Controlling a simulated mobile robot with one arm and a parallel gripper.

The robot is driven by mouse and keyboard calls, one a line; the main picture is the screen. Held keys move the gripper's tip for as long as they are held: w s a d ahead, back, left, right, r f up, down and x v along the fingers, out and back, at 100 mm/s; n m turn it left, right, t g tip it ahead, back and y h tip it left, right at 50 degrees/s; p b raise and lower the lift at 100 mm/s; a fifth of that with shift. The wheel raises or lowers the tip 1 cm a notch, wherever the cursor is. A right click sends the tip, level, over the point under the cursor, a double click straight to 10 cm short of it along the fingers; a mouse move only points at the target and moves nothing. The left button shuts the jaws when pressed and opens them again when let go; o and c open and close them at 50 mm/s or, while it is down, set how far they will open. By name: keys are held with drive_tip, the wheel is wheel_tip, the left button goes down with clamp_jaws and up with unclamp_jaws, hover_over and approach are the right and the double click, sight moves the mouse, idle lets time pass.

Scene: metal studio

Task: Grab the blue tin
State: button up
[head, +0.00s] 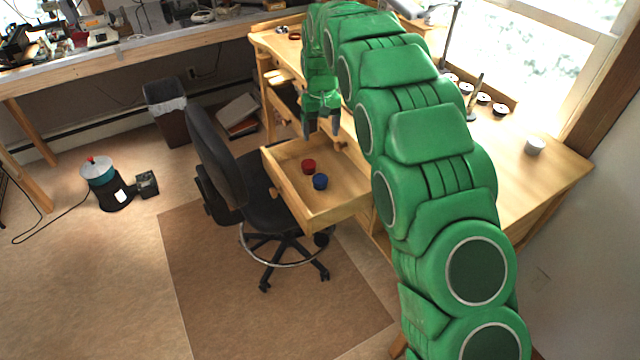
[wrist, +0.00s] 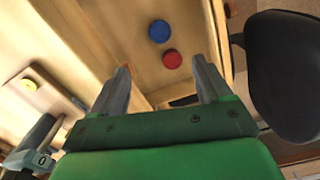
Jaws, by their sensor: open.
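The blue tin (head: 320,182) is small and round and lies in the open wooden drawer (head: 337,215). It also shows near the top of the wrist view (wrist: 159,31). A red tin (head: 308,166) lies close beside it, nearer my gripper, and shows in the wrist view (wrist: 172,59) too. In the wrist view my gripper (wrist: 166,80) points toward the tins, with both tins beyond the fingertips.
The drawer's walls surround the tins, and its floor is otherwise bare. A black office chair (head: 215,150) stands close against the drawer's left side.

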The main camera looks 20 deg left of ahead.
hover_over(320, 179)
drive_tip(key=f, duration=1.4)
drive_tip(key=shift+s+d+f, duration=0.2)
drive_tip(key=shift+s+f, duration=0.05)
drive_tip(key=shift+f, duration=0.15)
drive_tip(key=shift+w+a+f, duration=0.1)
drive_tip(key=shift+f, duration=1.15)
drive_tip(key=shift+w+a+f, duration=0.1)
drive_tip(key=shift+f, duration=1.15)
drive_tip(key=shift+d, duration=0.1)
drive_tip(key=c, duration=1)
drive_tip(key=shift+r, duration=0.1)
drive_tip(key=shift+r, duration=0.3)
drive_tip(key=r, duration=0.2)
drive_tip(key=shift+s+d+r, duration=0.1)
drive_tip(key=shift+s+r, duration=0.1)
drive_tip(key=shift+r, duration=0.15)
drive_tip(key=shift+s+d+r, duration=1.05)
drive_tip(key=shift+s+r, duration=0.55)
drive_tip(key=shift+s, duration=0.4)
drive_tip(key=shift+s+d+r, duration=1)
drive_tip(key=shift+s+r, duration=0.6)
drive_tip(key=shift+s, duration=0.4)
drive_tip(key=shift+s+d+r, duration=1.05)
drive_tip(key=shift+s+r, duration=0.55)
drive_tip(key=shift+s, duration=0.4)
